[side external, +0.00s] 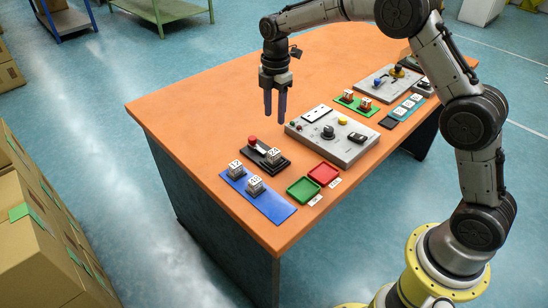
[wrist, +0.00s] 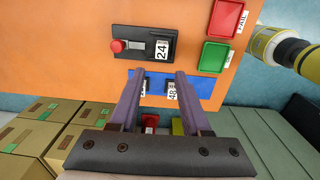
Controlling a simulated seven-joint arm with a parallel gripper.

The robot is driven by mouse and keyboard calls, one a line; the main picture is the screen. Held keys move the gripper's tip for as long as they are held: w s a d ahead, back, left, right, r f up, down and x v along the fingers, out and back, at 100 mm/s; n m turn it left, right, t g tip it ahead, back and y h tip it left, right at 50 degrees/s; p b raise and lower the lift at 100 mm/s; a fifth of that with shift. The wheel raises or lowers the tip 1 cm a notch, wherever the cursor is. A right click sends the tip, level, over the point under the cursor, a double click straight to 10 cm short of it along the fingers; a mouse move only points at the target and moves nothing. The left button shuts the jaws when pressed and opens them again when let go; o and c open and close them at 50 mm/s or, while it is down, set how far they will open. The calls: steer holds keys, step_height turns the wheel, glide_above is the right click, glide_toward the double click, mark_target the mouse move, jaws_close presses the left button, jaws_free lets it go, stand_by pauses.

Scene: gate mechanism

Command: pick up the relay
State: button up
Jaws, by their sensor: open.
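Several small grey blocks with white number tops look like relays. One marked 24 (side external: 273,156) sits in a black fixture (side external: 284,167) beside a red-knobbed lever (side external: 252,140). Blocks marked 12 (side external: 236,169) and 48 (side external: 255,186) stand on a blue mat (side external: 280,210). My gripper (side external: 275,112) is open and empty, pointing down above the orange table, behind these blocks in the side view. In the wrist view the fingers (wrist: 159,74) partly cover the blue mat, the 12 block and the 48 block (wrist: 172,94); the 24 block (wrist: 162,48) shows clear beyond the fingertips.
A green tray (side external: 303,189) and a red tray (side external: 323,173) lie right of the blue mat. A grey panel (side external: 340,150) with a knob and buttons stands behind them. Farther right are a green mat with two blocks (side external: 365,104) and another panel. The table's left part is clear.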

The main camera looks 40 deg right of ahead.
glide_above(274, 151)
step_height(274, 151, down, 9)
steer(key=shift+s, duration=0.1)
steer(key=shift+a+f, duration=0.1)
steer(key=shift+f, duration=2.85)
steer(key=shift+r, duration=0.1)
jaws_close()
